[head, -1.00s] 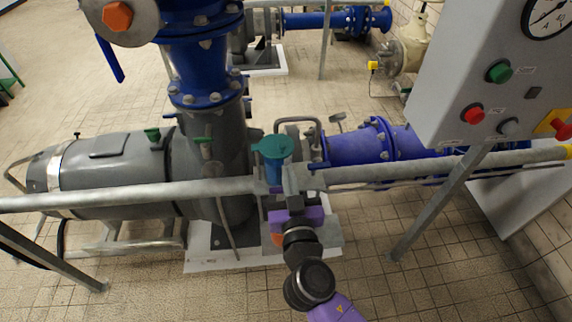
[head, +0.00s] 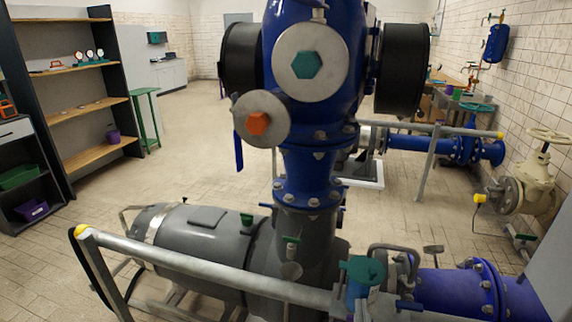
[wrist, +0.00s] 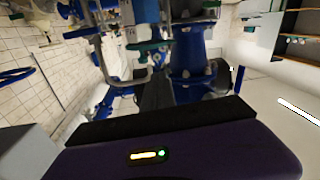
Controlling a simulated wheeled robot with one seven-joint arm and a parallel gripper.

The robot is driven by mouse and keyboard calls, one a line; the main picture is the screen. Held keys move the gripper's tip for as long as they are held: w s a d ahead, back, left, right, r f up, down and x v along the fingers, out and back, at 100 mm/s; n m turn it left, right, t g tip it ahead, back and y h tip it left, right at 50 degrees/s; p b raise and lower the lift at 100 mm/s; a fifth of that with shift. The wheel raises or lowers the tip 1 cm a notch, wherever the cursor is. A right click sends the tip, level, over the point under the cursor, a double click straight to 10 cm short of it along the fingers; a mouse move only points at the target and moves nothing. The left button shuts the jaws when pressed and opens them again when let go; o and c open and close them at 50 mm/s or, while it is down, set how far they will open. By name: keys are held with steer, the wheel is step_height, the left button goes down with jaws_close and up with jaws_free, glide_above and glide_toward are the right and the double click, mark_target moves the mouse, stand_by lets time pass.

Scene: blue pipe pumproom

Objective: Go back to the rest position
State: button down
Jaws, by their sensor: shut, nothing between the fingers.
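My gripper (wrist: 156,80) shows in the wrist view as dark fingers closed together, with nothing between them. The purple wrist body and a black bar fill the bottom of that view. Blue and grey pipework lies beyond the fingers; I cannot tell its distance from them. In the head view my gripper cannot be made out. The teal-capped fitting (head: 361,270) stands at the lower middle of the head view, beside a blue pipe (head: 450,292).
A grey railing (head: 205,268) with a yellow end crosses in front of the large grey motor (head: 205,235). A tall blue pump column (head: 308,165) stands in the middle. Shelves (head: 95,68) are at the left. Tiled floor (head: 190,165) is open behind.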

steer(key=s+a+f+n+y, duration=0.1)
steer(key=s+n+y, duration=0.15)
steer(key=s, duration=0.45)
steer(key=s+a+n+y, duration=0.2)
steer(key=s+y, duration=0.1)
steer(key=s, duration=0.3)
steer(key=s+d+m+g+h, duration=0.1)
steer(key=s+d+m, duration=0.1)
steer(key=s, duration=0.9)
steer(key=s+d+r+m+g+h, duration=0.1)
steer(key=s+d, duration=0.3)
steer(key=s, duration=0.7)
steer(key=shift+s+d+m+g, duration=0.3)
steer(key=shift+m+g, duration=0.05)
steer(key=shift+g, duration=0.05)
steer(key=shift+r, duration=0.1)
